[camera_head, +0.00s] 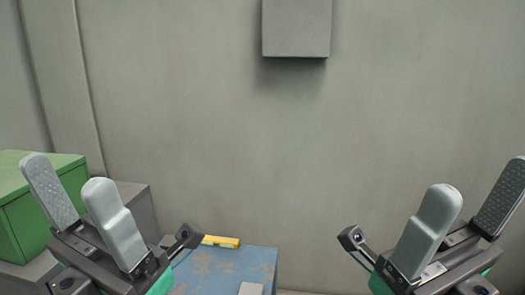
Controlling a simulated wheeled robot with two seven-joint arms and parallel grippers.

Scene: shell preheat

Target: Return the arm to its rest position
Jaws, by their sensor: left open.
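My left gripper (68,178) is at the lower left, raised and pointing upward. Its two grey fingers are spread apart with nothing between them. My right gripper (481,183) is at the lower right, also raised and pointing upward. Its fingers are apart too and hold nothing. Both grippers are clear of each other, with a wide gap between them. The rest of both arms is below the picture's edge.
A green box (22,222) stands on a grey block (140,208) behind my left gripper. A worn blue surface (225,268) carries a yellow bar (221,241) and a small grey piece (250,289). A grey box (296,28) hangs on the wall (350,130).

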